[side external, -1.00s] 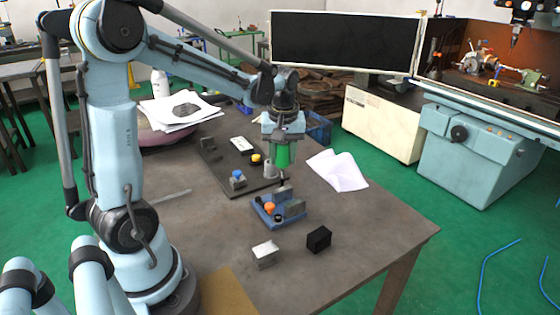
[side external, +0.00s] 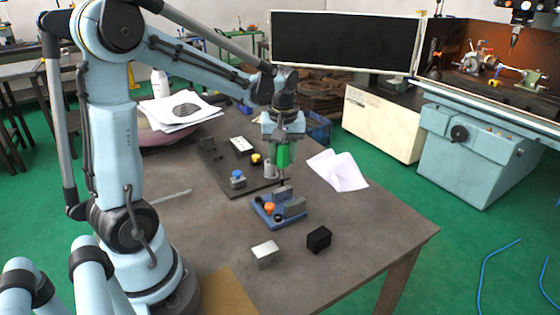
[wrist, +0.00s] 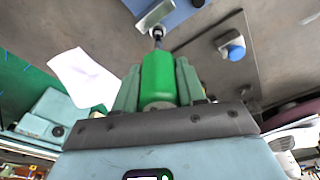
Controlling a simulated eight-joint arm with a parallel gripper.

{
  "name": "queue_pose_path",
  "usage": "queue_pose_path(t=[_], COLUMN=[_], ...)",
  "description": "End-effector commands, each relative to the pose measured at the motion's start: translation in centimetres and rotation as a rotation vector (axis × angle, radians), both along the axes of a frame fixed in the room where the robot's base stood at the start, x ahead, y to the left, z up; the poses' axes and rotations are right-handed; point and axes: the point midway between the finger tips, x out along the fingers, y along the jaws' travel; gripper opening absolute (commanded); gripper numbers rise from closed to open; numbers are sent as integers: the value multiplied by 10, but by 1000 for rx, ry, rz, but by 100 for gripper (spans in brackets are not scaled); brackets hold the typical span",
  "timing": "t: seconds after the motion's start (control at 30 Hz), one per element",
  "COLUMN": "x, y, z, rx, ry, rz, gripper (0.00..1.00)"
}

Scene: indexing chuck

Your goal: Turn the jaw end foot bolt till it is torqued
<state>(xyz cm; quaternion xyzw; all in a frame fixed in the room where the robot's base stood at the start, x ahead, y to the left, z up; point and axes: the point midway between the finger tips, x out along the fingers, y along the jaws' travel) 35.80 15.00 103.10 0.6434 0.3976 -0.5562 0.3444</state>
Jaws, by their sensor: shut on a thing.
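My gripper (side external: 284,145) is shut on a green-handled driver tool (side external: 283,157), which points down and also shows in the wrist view (wrist: 158,82). Its dark shaft ends close to a grey metal block (wrist: 154,15) beside a blue tray (wrist: 185,12). In the side view the tip is just behind the blue tray (side external: 262,216), near the corner of the dark plate (side external: 262,187). The bolt itself cannot be made out, and I cannot tell whether the tip touches it.
On the dark plate stand a blue-capped part (side external: 238,178), a yellow-topped part (side external: 256,159) and a white box (side external: 241,145). A silver block (side external: 265,254) and a black block (side external: 319,238) lie in front. White paper (side external: 338,171) lies right. The table's front right is clear.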

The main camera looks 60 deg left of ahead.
Motion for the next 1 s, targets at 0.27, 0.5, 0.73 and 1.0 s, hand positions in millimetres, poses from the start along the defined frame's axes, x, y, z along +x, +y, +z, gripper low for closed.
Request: queue_pose_path(t=[0.27,0.5,0.73,1.0], x=[0,0,0,0], y=[0,0,0,0], z=[-1,-6,-11,-16], rx=[0,0,0,0], ry=[0,0,0,0], rz=[0,0,0,0], gripper=[0,0,0,34])
